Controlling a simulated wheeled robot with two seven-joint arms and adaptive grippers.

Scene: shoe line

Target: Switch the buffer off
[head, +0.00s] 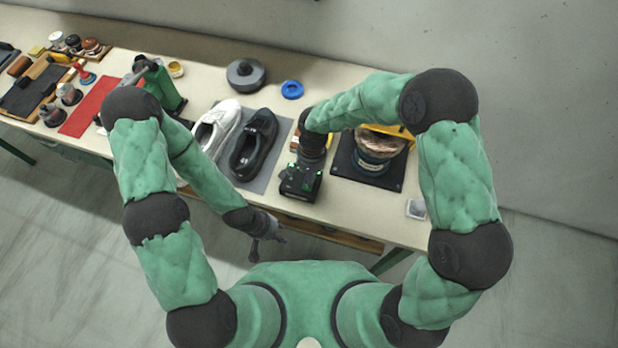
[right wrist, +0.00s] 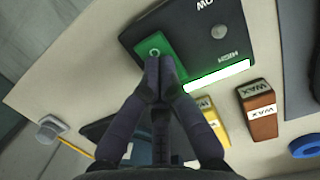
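The buffer's black control box (right wrist: 205,35) fills the upper middle of the right wrist view. The buffer (head: 377,158) stands to the right on a black base. My left gripper (head: 268,241) is open and empty, in front of the table.
A yellow wax block (right wrist: 208,112) and a brown wax block (right wrist: 260,108) stand close beside the box. A white shoe (head: 217,127) and a black shoe (head: 253,143) lie on a grey mat. A blue ring (head: 292,89) lies behind. A small pale block (head: 416,208) sits near the front edge.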

